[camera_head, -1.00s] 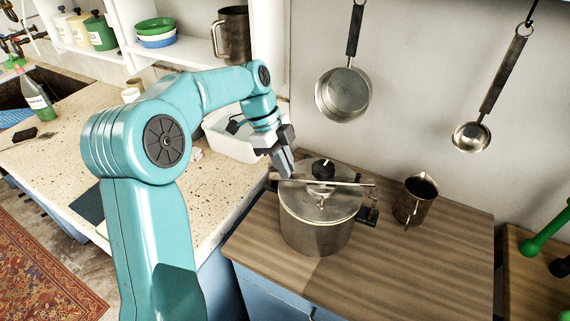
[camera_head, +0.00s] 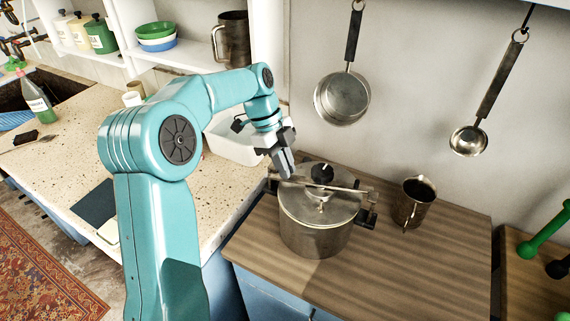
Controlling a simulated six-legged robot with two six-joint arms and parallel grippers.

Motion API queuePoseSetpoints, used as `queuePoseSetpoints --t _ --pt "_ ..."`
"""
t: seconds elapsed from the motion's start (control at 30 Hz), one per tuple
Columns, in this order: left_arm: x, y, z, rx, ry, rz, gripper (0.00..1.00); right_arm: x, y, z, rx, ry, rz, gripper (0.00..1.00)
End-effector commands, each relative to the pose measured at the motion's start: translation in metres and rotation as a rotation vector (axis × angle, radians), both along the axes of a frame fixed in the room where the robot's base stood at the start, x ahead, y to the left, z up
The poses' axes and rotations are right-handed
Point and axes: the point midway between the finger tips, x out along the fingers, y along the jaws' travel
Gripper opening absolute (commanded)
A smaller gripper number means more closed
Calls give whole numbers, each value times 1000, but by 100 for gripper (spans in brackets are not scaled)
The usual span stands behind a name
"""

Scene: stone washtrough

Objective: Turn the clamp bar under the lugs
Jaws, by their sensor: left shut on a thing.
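A steel pot (camera_head: 315,238) with a round lid (camera_head: 332,208) stands on the wooden counter. A thin metal clamp bar (camera_head: 345,187) lies across the lid, beneath a black knob (camera_head: 322,173). My left gripper (camera_head: 286,173) is shut on the bar near its left end, above the pot's left rim. The bar's right end reaches the rim near a dark side handle (camera_head: 368,216). The gripper hides part of the bar's left end. I cannot clearly make out the lugs or whether the bar is under them. My right gripper is out of view.
A metal jug (camera_head: 413,203) stands right of the pot on the wooden counter (camera_head: 430,255). A white basin (camera_head: 230,141) is behind my left arm. A pan (camera_head: 342,97) and a ladle (camera_head: 468,140) hang on the wall. The counter's front right is clear.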

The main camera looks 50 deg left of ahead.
Motion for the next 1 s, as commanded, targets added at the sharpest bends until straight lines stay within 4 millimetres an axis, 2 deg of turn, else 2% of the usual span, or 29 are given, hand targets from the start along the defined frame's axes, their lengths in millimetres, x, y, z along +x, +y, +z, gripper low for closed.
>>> queuePoseSetpoints --t 0.6,0.63,0.7,1.0 --pt "0 0 1 -1 -2 1 0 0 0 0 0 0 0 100" --pt "0 0 1 -1 -2 1 21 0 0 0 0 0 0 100" --pt "0 0 1 -1 -1 0 37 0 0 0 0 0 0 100" --pt "0 1 2 0 -1 0 37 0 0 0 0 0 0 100"
